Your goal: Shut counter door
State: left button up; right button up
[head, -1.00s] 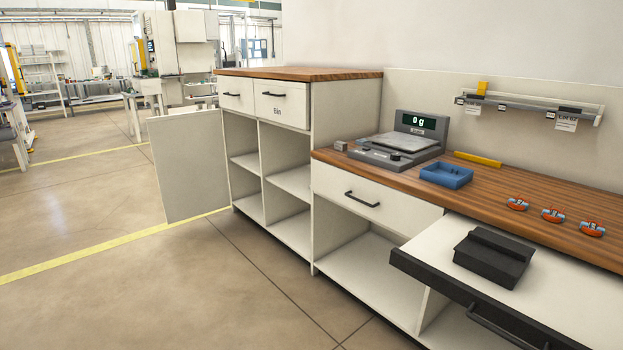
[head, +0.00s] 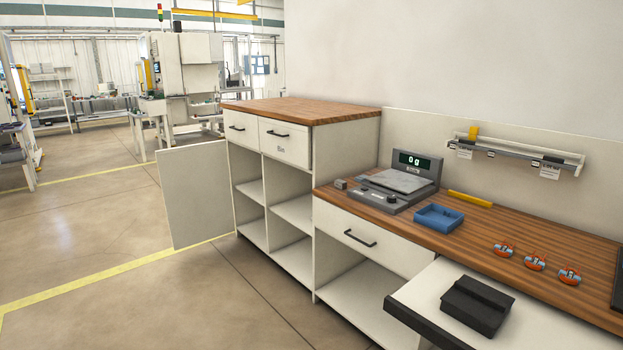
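The counter door (head: 193,195) is a plain white panel in the head view, left of the middle. It stands wide open, swung out to the left from the left edge of the taller white counter (head: 346,160). The counter's open shelves (head: 250,192) show beside it, and they look empty. The door's hinge side meets the cabinet's front left edge. No handle shows on the face I see. Neither of my grippers is in view.
Two closed drawers (head: 286,142) sit above the shelves. A lower counter on the right carries a scale (head: 402,180), a blue tray (head: 438,217) and several small parts. An open drawer (head: 408,315) with a black box (head: 477,306) juts out. The floor before the door is clear.

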aim_at(195, 180)
jog(key=i+j+u, duration=1)
jog(key=i, duration=0.5)
jog(key=i+u, duration=0.4)
jog(key=i, duration=0.5)
jog(key=i+z, duration=0.15)
jog(key=i, duration=0.5)
jog(key=i+j+z, duration=0.1)
jog(key=i, duration=0.55)
jog(key=i+j+z, duration=0.15)
jog(key=i, duration=0.45)
jog(key=i+j+z, duration=0.15)
jog(key=i+z, duration=0.3)
jog(key=i+j+z, duration=0.2)
jog(key=z, duration=0.2)
jog(key=i+j+z, duration=0.25)
jog(key=j+z, duration=0.2)
jog(key=i+j+z, duration=0.2)
jog(key=j+z, duration=0.25)
jog(key=i+j+z, duration=0.1)
jog(key=j+z, duration=0.3)
jog(key=j, duration=0.15)
jog(key=j+z, duration=0.25)
jog(key=j, duration=0.25)
jog(key=j+z, duration=0.25)
jog(key=j, duration=0.25)
jog(key=k+j+z, duration=0.25)
jog(key=j, duration=0.2)
jog(key=j+z, duration=0.25)
jog(key=j, duration=0.25)
jog(key=k, duration=0.45)
